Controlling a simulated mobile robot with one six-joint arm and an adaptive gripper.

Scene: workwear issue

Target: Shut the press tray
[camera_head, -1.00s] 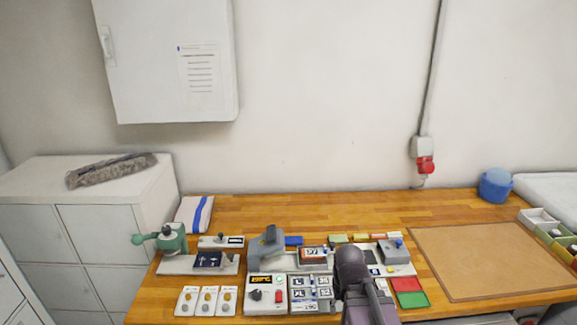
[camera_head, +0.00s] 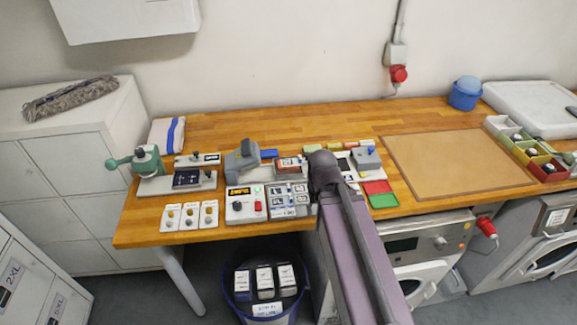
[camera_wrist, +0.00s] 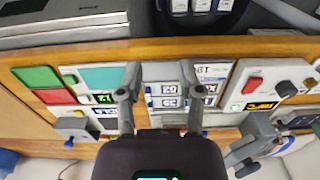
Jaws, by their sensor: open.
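A grey press (camera_head: 242,158) with a slanted upper part stands near the middle of the workbench. It also shows in the wrist view (camera_wrist: 262,130). A control box (camera_head: 245,204) with a lit display, a dark knob and a red switch stands in front of it. A low grey unit with labelled tiles (camera_head: 288,197) lies beside the box. I cannot clearly tell which part is the press tray or how far out it is. My gripper (camera_wrist: 160,68) is open and empty above the labelled tiles; in the head view my own arm hides its fingers.
Red and green plates (camera_head: 379,193) lie right of my arm. A brown mat (camera_head: 450,165) covers the right side. A blue bin (camera_head: 265,290) stands below the front edge.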

